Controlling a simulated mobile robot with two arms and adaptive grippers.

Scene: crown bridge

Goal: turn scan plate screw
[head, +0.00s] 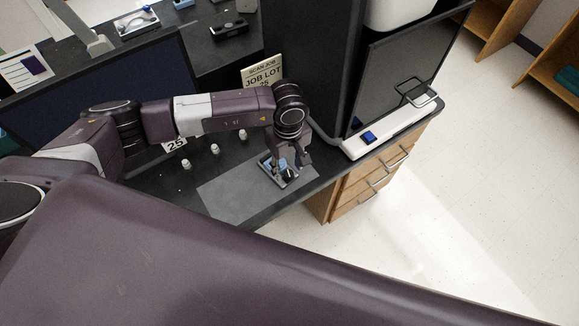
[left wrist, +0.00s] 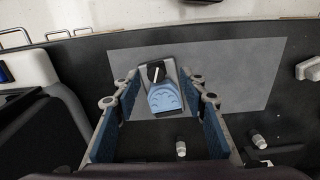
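The scan plate (left wrist: 171,66) is a small grey tray on a grey mat (left wrist: 240,62). It bears a light blue arch-shaped piece (left wrist: 166,99). At its far end in the left wrist view is a black screw knob (left wrist: 155,71) with a white line across it, slanted. In the head view the plate (head: 292,181) is partly hidden by my left gripper (head: 289,165). My left gripper is open above the plate in the left wrist view (left wrist: 160,88), with one finger on each side of it and nothing between the pads. My right gripper is not in view.
Small white pieces (head: 214,149) stand left of the mat on the dark bench. A "JOB LOT 25" sign (head: 262,75) is behind. A dark machine (head: 395,75) with a blue button (head: 369,137) stands on the right. The bench's front edge is close to the mat.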

